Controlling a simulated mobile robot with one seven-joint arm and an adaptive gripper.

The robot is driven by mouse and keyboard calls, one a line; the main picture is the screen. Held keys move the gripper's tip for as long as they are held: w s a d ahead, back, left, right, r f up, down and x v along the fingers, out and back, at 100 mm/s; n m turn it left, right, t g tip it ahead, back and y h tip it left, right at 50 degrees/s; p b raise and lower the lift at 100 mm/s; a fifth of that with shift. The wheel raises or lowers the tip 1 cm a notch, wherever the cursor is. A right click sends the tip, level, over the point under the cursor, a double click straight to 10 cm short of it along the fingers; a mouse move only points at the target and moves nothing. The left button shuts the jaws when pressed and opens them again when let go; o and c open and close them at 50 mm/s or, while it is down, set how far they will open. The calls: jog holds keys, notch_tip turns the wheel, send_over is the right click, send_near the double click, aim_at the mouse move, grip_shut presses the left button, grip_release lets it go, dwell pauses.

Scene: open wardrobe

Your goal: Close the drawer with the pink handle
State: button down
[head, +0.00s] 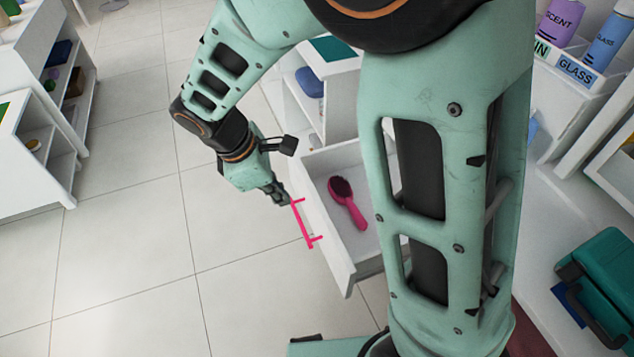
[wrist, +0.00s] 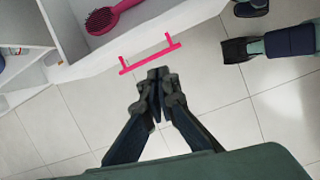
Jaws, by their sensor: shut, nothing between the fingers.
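The white drawer (head: 335,255) stands pulled out of its cabinet. A pink bar handle (head: 304,224) is on its front, and the handle also shows in the wrist view (wrist: 150,53). A pink hairbrush (head: 347,203) lies inside the drawer; part of it shows in the wrist view (wrist: 112,16). My gripper (head: 283,200) is shut and empty, in front of the drawer near the far end of the handle. In the wrist view its fingertips (wrist: 157,72) are close to the handle's bar; I cannot tell whether they touch. My arm hides part of the drawer and cabinet in the head view.
A white shelf unit (head: 60,110) stands at the left. At the right are bottles in a labelled tray (head: 580,72) and a teal case (head: 600,275). The tiled floor (head: 130,250) in front of the drawer is clear.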

jog(key=s+f+n, duration=0.2)
jog(key=s, duration=0.1)
jog(key=b, duration=0.3)
send_over(325, 236)
jog(key=a, duration=0.2)
notch_tip(325, 236, down, 10)
jog(key=shift+s+r+h, duration=0.2)
jog(key=shift+s+h, duration=0.2)
jog(key=w+d+p, duration=0.2)
jog(key=w+d, duration=0.2)
jog(key=d, duration=1)
jog(key=w+d+p, duration=0.3)
jog(key=w+d, duration=0.1)
jog(key=d, duration=1)
jog(key=shift+w+p, duration=0.3)
jog(key=shift+d+r, duration=0.15)
jog(key=shift+d, duration=0.05)
